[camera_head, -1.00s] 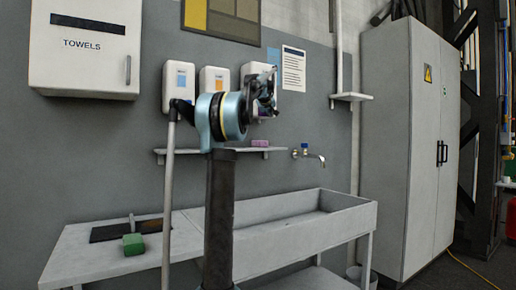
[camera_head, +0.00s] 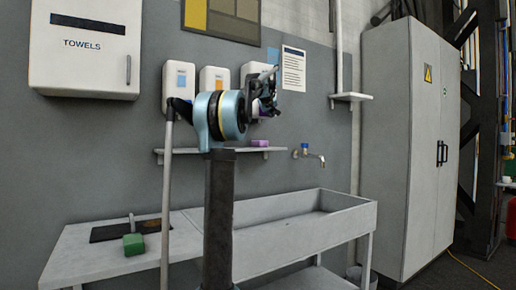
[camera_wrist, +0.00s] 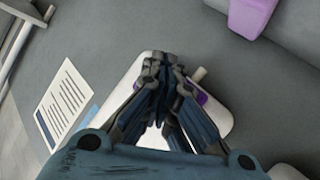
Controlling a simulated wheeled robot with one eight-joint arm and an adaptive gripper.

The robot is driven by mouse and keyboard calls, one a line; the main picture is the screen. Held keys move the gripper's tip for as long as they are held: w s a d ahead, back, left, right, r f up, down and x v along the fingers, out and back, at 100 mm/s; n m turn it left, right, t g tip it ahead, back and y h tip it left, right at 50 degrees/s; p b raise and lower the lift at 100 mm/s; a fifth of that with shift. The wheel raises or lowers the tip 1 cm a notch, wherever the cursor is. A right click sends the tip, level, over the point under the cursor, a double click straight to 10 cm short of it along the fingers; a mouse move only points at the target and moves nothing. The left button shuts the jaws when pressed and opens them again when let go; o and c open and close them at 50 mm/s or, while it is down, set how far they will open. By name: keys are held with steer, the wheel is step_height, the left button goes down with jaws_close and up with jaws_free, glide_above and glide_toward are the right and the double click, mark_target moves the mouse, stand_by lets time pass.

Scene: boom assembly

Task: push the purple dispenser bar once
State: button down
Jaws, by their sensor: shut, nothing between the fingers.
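A white dispenser (camera_wrist: 140,72) with a purple bar (camera_wrist: 202,97) is in the wrist view, partly hidden behind my gripper (camera_wrist: 158,62). My gripper is shut and empty, with its fingertips over the dispenser's front and beside the visible end of the purple bar. I cannot tell whether they touch. In the head view, this dispenser (camera_head: 252,68) is the rightmost of three on the wall, and my gripper (camera_head: 271,92) is in front of it and hides most of its lower part.
Two dispensers, with a blue label (camera_head: 178,88) and an orange label (camera_head: 213,76), hang to the left. Below, a wall shelf (camera_head: 190,151) holds a purple block (camera_head: 260,143). A tap (camera_head: 312,155) and a sink (camera_head: 335,210) are lower right. A notice (camera_head: 293,70) hangs right.

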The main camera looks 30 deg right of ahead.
steer(key=s, duration=0.6)
steer(key=shift+d, duration=0.3)
stand_by(0.3)
stand_by(0.7)
